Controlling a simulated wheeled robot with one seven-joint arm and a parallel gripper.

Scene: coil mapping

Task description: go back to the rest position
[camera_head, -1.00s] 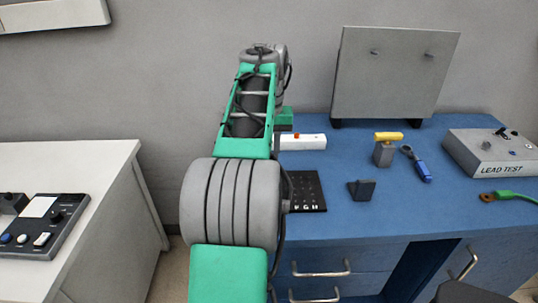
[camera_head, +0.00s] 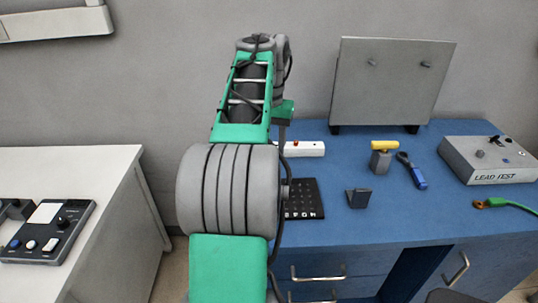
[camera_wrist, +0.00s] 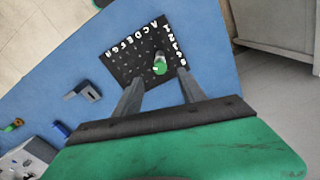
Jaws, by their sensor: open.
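My gripper (camera_wrist: 158,84) shows in the wrist view, its two grey fingers spread apart with nothing between their tips. It is above a black board (camera_wrist: 128,75) with white letters and rows of holes. A green-topped grey cylinder (camera_wrist: 160,66) stands on the board, apart from the fingers in the picture. In the head view the board (camera_head: 306,199) lies on the blue bench, its left side hidden by my arm. My gripper is hidden there.
A grey panel (camera_head: 390,85) stands behind.

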